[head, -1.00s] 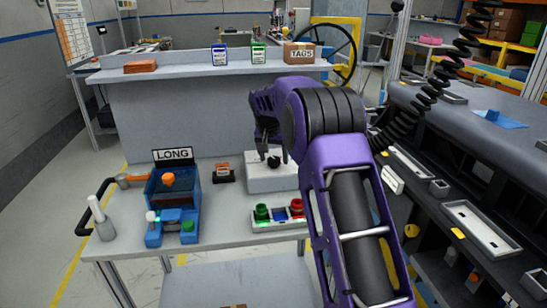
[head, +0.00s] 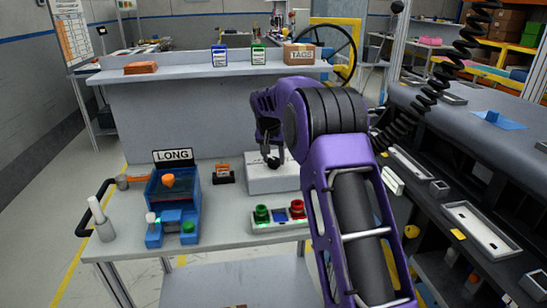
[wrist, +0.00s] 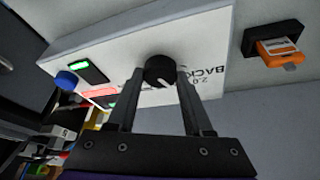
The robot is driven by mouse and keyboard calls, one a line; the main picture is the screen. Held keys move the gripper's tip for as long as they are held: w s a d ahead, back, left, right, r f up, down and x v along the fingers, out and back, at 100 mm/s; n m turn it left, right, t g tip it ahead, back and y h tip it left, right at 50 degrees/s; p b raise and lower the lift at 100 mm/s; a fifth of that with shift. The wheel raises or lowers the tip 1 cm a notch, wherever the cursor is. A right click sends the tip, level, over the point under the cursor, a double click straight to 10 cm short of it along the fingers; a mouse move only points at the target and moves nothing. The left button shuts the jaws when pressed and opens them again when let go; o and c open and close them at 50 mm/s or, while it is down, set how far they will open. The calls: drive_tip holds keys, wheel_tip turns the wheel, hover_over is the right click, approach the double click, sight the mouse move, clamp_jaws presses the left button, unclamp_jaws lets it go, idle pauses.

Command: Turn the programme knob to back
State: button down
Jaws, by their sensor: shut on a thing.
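The programme knob (wrist: 160,70) is a round black knob with a white pointer line, on a white box (wrist: 225,45). The line points down and slightly right in the wrist view. In the head view, the knob (head: 273,162) shows small at my gripper (head: 270,158), on top of the white box (head: 268,183).
An orange-topped black holder (wrist: 278,44) stands beside the box. A panel with green and red buttons (head: 282,216) is in front of it. A blue LONG unit (head: 172,200) stands to the left. A raised shelf (head: 190,76) runs behind.

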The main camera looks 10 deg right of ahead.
drive_tip(key=n+p, duration=0.1)
drive_tip(key=n, duration=0.1)
drive_tip(key=n+y+p, duration=0.1)
drive_tip(key=n, duration=0.1)
drive_tip(key=shift+d+r+t+y, duration=0.15)
drive_tip(key=shift+t+y, duration=0.15)
drive_tip(key=shift+n+y+p, duration=0.6)
drive_tip(key=shift+n+p, duration=0.2)
drive_tip(key=shift+n, duration=0.8)
drive_tip(key=shift+c, duration=1.5)
unclamp_jaws()
drive_tip(key=p+v, duration=0.1)
drive_tip(key=v, duration=1.6)
drive_tip(key=shift+d, duration=0.2)
drive_tip(key=shift+r, duration=0.1)
